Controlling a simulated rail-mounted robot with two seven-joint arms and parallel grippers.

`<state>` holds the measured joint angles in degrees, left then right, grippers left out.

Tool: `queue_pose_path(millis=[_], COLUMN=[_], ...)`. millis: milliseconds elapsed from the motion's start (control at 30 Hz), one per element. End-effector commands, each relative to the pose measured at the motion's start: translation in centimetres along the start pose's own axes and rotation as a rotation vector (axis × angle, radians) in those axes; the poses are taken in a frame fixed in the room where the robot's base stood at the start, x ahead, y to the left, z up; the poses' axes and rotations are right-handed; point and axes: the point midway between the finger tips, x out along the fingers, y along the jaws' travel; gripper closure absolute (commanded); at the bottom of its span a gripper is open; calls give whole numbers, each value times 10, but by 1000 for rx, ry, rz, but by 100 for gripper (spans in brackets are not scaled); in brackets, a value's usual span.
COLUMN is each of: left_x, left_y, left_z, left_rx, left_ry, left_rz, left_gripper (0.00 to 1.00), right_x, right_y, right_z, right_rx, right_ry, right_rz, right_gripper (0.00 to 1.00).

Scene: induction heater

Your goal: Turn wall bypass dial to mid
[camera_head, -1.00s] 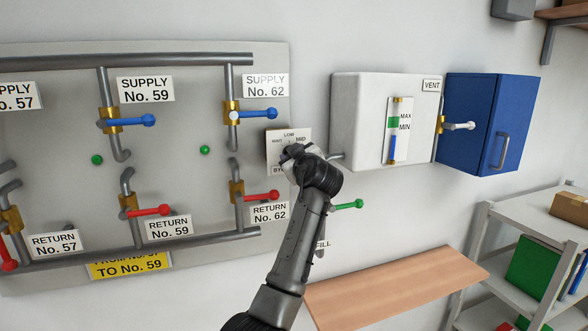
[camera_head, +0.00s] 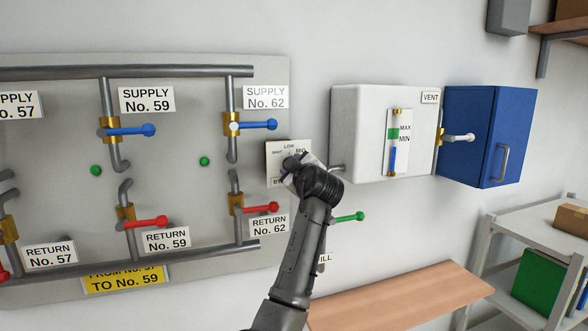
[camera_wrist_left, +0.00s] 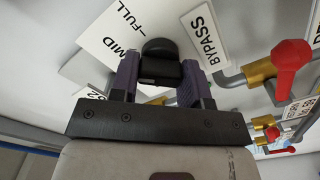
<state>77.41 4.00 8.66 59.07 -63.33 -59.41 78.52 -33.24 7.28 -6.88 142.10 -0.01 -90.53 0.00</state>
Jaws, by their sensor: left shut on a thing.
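The wall bypass dial plate (camera_head: 273,165) is a pale square plate beside the pipe panel, with LOW and MID printed along its top. The wrist view shows the plate (camera_wrist_left: 97,48) with MID and FULL, and a separate BYPASS label (camera_wrist_left: 203,37). Its black knob (camera_wrist_left: 160,62) sits between the two purple fingers of my left gripper (camera_wrist_left: 160,77), which is shut on it. In the head view my left gripper (camera_head: 305,170) reaches the plate from the lower right and hides part of it. I cannot tell exactly where the knob points. My right gripper is not in view.
Red (camera_head: 262,208) and blue (camera_head: 258,125) valve levers stick out on the panel to the left. A green lever (camera_head: 349,217) is right of my arm. A white tank (camera_head: 365,125) and wooden shelf (camera_head: 400,297) are to the right.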

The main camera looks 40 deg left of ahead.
Motion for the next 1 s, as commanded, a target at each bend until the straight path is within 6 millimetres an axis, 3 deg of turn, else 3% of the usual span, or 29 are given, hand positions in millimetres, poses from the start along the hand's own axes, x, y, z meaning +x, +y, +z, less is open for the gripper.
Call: queue_pose_path(millis=[67,100,367,733,1000], left_x=[0,0,0,-9,-58], left_y=[1,1,0,-1,-2], left_z=[-1,-1,-1,2,4], left_rx=[-2,-2,0,-1,-4], left_ry=[1,1,1,0,-1], left_rz=[1,1,0,3,4], left_gripper=[81,57,32,32,32], right_x=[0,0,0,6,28], right_y=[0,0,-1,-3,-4], right_z=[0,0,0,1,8], right_rx=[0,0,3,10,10], right_ry=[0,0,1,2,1], right_rz=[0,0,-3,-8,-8], right_gripper=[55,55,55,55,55])
